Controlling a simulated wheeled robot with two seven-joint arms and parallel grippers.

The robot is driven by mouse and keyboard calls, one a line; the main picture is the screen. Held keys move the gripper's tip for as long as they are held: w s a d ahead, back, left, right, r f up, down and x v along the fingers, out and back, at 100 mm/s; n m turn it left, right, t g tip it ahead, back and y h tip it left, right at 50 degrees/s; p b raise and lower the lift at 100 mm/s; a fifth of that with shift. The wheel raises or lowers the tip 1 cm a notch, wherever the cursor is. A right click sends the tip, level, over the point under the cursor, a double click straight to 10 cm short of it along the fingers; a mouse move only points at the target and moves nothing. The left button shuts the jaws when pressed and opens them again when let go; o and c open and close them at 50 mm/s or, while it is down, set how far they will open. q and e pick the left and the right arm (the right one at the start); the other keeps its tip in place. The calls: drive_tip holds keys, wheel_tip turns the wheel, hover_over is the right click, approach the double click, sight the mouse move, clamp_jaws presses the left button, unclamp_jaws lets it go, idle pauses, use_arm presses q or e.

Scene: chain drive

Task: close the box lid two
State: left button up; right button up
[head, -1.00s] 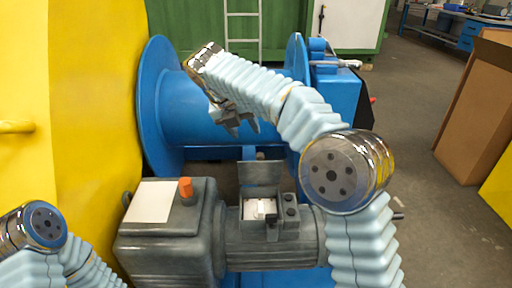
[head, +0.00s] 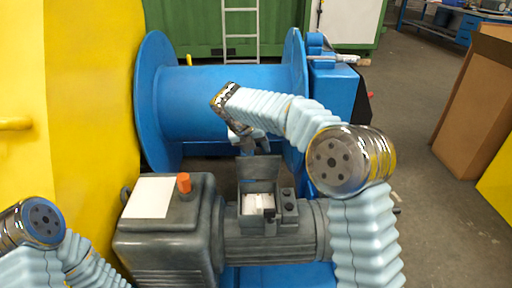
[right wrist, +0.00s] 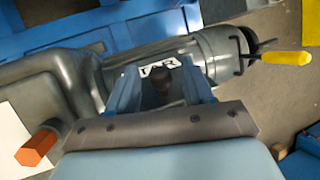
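The box lid (head: 259,172) stands open and upright at the back of the small grey terminal box (head: 257,217) on the motor. White contents show inside the box. My right gripper (head: 256,144) is just above and behind the lid's top edge, pointing down. Its fingers look apart in the right wrist view (right wrist: 162,85), with a dark lump and a lettered plate seen between them. I cannot tell if they touch the lid. My left gripper is not in view; only part of my left arm shows at the lower left.
The grey motor (head: 275,243) and gearbox with an orange plug (head: 183,183) stand in front of the blue drum (head: 210,103). A yellow body (head: 85,90) fills the left. A cardboard box (head: 475,105) stands at the right beside open floor.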

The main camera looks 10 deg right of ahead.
clamp_jaws()
drive_tip(key=shift+s, duration=0.1)
drive_tip(key=shift+s+a+f+t+b, duration=0.15)
drive_tip(key=shift+s+f+t+b, duration=0.15)
drive_tip(key=shift+s+t+b, duration=0.6)
drive_tip(key=s+a+f+b, duration=0.1)
drive_tip(key=s+f+b, duration=0.2)
drive_tip(key=s, duration=0.3)
drive_tip(key=shift+s+a+f+m+t+h, duration=0.2)
drive_tip(key=shift+m+t+h, duration=0.1)
drive_tip(key=shift+h, duration=0.1)
